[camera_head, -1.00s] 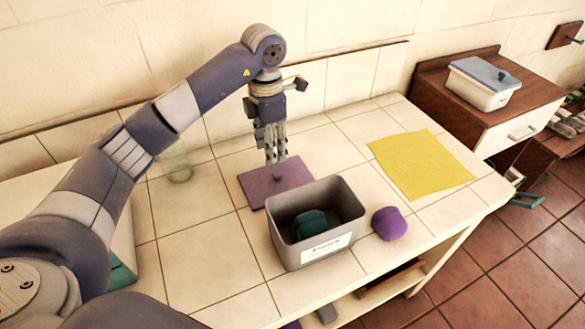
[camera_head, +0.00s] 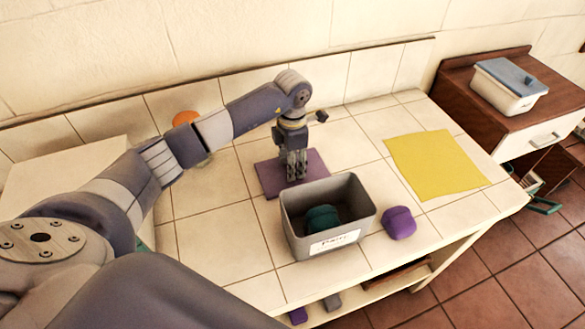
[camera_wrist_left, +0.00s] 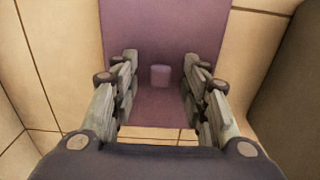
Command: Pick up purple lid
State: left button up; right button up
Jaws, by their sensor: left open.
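The purple lid (camera_head: 268,176) is a flat square plate lying on the tiled counter, just behind the grey bin. In the left wrist view the lid (camera_wrist_left: 160,35) has a small raised knob (camera_wrist_left: 160,75) near its middle. My left gripper (camera_head: 296,177) points down over the lid. In the left wrist view its open fingers (camera_wrist_left: 160,95) stand on either side of the knob, apart from it, with nothing between them but the knob. In the head view the gripper hides the knob. I cannot tell whether the fingertips touch the lid. My right gripper is not in view.
The grey bin (camera_head: 363,200) with a teal item (camera_head: 322,219) inside stands close in front of the lid. A purple block (camera_head: 399,222) sits right of it. A yellow cloth (camera_head: 437,165) lies at the right. A blue-lidded white box (camera_head: 508,90) stands on a brown cabinet.

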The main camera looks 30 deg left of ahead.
pick_arm(q)
jog(key=shift+f, duration=0.1)
grip_shut()
